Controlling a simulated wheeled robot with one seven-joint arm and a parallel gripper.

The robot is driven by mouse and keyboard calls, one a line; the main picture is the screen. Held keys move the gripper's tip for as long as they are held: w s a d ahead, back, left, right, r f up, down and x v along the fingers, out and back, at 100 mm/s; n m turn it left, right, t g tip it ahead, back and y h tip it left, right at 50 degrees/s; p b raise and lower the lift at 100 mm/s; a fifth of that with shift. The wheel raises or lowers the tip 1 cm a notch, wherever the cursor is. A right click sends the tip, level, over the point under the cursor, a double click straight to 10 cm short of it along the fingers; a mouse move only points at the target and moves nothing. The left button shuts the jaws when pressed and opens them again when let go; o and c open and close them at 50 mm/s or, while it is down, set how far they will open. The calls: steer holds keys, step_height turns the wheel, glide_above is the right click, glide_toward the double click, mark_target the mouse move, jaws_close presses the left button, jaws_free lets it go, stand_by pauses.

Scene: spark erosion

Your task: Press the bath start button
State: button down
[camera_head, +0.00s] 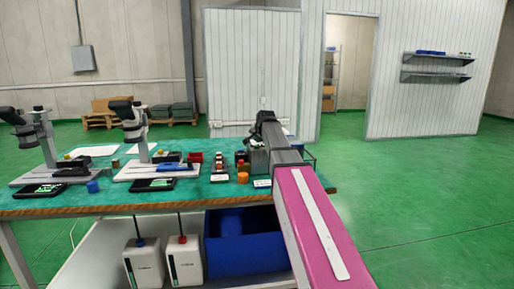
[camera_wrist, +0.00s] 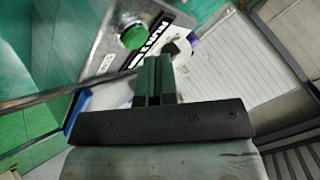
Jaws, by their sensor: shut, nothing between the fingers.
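The round green button (camera_wrist: 132,37) shows in the wrist view on a grey metal box (camera_wrist: 112,30), beside a black label with white lettering. My gripper (camera_wrist: 155,62) is shut and empty. Its fingertips show just below and to the right of the button, with a gap in the picture; I cannot tell the depth between them. In the head view, my gripper (camera_head: 265,118) is at the far right part of the bench, over a grey box (camera_head: 259,161). The button cannot be made out in the head view.
The green-topped bench (camera_head: 215,192) carries two microscopes (camera_head: 135,125), small red and orange containers and a wire rack at its right end. Below are a blue bin (camera_head: 245,255) and two white canisters (camera_head: 185,262). The green floor to the right is clear.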

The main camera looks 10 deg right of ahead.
steer(key=shift+r, duration=0.15)
steer(key=shift+r, duration=2.4)
steer(key=shift+s, duration=0.1)
